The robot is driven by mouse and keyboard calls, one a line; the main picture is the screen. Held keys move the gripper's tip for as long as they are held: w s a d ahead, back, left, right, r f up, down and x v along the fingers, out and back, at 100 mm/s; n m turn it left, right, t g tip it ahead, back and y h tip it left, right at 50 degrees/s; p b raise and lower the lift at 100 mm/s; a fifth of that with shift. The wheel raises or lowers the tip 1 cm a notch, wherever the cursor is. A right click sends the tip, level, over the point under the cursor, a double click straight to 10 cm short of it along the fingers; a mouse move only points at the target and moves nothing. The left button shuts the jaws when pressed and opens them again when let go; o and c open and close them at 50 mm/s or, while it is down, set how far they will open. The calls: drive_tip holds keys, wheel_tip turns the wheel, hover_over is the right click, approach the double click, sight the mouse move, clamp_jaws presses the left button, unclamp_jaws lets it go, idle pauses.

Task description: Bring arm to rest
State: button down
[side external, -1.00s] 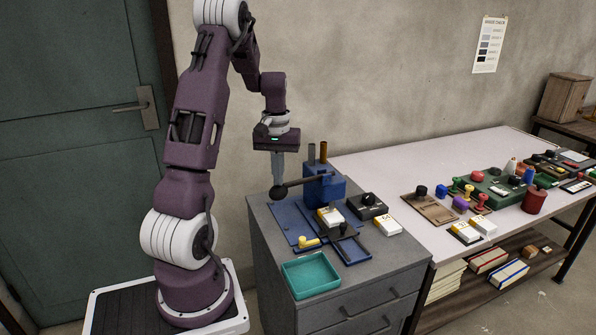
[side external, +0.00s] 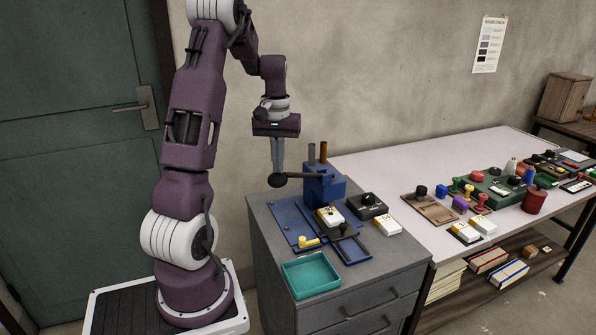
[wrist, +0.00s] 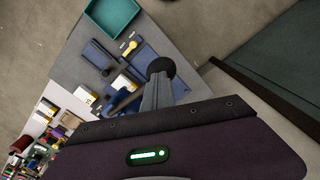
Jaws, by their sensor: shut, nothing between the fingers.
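My gripper (side external: 278,174) hangs at the end of my purple arm, fingers pointing down, above the back left part of the grey cabinet (side external: 390,274). Its fingers are shut and hold nothing. In the side view the fingertips overlap the black ball knob (side external: 277,181) of the lever on the blue press (side external: 325,185). In the wrist view the black knob (wrist: 160,67) shows just beyond the fingertips (wrist: 158,82). I cannot tell whether they touch.
A teal tray (side external: 311,275), a blue plate (side external: 287,214), a black box (side external: 367,206) and small yellow-white boxes (side external: 388,226) lie on the cabinet. A white table (side external: 400,160) with several stamps stands to the right. The space above the cabinet's front is clear.

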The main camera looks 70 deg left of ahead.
drive_tip(key=shift+r, duration=1.25)
drive_tip(key=s+d+r+m+t, duration=0.15)
drive_tip(key=d+r+m, duration=0.3)
drive_tip(key=d, duration=0.85)
drive_tip(key=d+r+m+t, duration=0.25)
drive_tip(key=d+r, duration=0.25)
drive_tip(key=d, duration=0.8)
drive_tip(key=s+d+f+m+t, duration=0.1)
drive_tip(key=s+d+m, duration=0.4)
drive_tip(key=s+d, duration=0.2)
drive_tip(key=shift+s+d+f+t, duration=0.15)
drive_tip(key=shift+s+f+t, duration=0.15)
drive_tip(key=shift+s, duration=0.45)
